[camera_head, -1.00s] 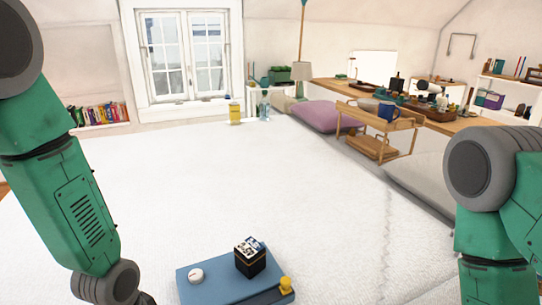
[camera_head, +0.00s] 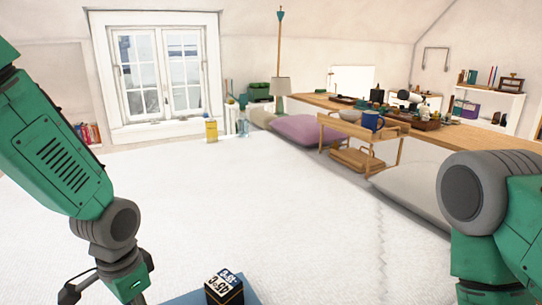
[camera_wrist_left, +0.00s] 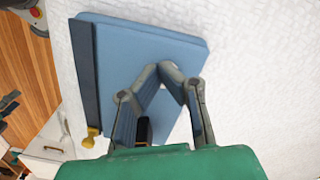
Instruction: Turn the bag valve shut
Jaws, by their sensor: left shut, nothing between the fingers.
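The flat blue bag (camera_wrist_left: 100,60) lies on the white bedspread. In the wrist view a dark bar (camera_wrist_left: 84,70) runs along one edge, with a yellow piece (camera_wrist_left: 92,137) at its end. In the head view only the bag's far edge (camera_head: 190,298) shows, at the bottom. No round white knob is visible on the bag in either current view. My left gripper (camera_wrist_left: 163,72) is shut and empty over the bag and covers part of it; I cannot tell if it touches. In the head view its fingertips are below the frame. My right gripper is out of view.
A dark box with white print (camera_head: 224,288) stands on the bag, close to my left gripper. The bedspread (camera_head: 240,210) around it is clear.

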